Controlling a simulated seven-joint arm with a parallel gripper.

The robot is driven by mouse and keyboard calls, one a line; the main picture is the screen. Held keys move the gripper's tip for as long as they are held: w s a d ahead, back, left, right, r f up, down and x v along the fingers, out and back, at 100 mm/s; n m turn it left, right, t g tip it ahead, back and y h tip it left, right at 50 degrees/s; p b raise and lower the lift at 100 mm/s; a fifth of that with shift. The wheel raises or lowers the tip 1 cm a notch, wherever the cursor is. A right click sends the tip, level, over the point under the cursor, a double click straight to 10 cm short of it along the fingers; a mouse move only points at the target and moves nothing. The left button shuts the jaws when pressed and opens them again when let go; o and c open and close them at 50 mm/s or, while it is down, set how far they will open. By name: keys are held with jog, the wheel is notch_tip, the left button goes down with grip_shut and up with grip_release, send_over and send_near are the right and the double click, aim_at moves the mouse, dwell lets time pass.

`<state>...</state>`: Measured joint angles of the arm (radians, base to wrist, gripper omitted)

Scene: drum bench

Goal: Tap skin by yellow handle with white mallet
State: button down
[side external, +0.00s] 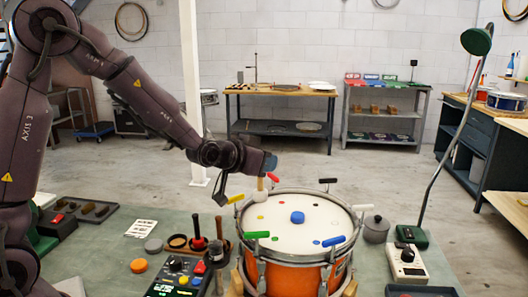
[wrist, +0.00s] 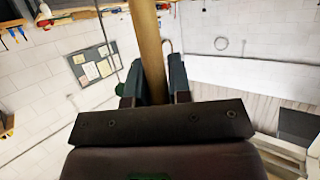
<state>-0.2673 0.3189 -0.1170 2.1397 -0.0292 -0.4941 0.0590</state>
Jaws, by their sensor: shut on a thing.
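The drum (side external: 285,275) has an orange shell and a pale skin (side external: 285,237), with coloured handles around its rim. The yellow handle (side external: 235,198) is at the rim's left. My gripper (side external: 264,172) is above the far-left part of the drum, shut on a wooden shaft that points down. The white mallet (side external: 259,197) has its pale head low by the far-left rim, right of the yellow handle; I cannot tell whether it touches the skin. In the wrist view the shaft (wrist: 147,50) runs between the fingers (wrist: 152,88); the head is hidden there.
Red (side external: 272,177), green (side external: 257,235) and blue (side external: 333,241) handles stick up around the rim. A blue disc (side external: 297,217) sits mid-skin. A lamp (side external: 477,42) and grey pot (side external: 376,229) stand right. A control box (side external: 180,277) and tool rack stand left.

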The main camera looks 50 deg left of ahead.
aim_at(258, 181)
notch_tip(258, 181, down, 5)
jog(key=shift+f, duration=0.1)
jog(key=shift+r, duration=2.8)
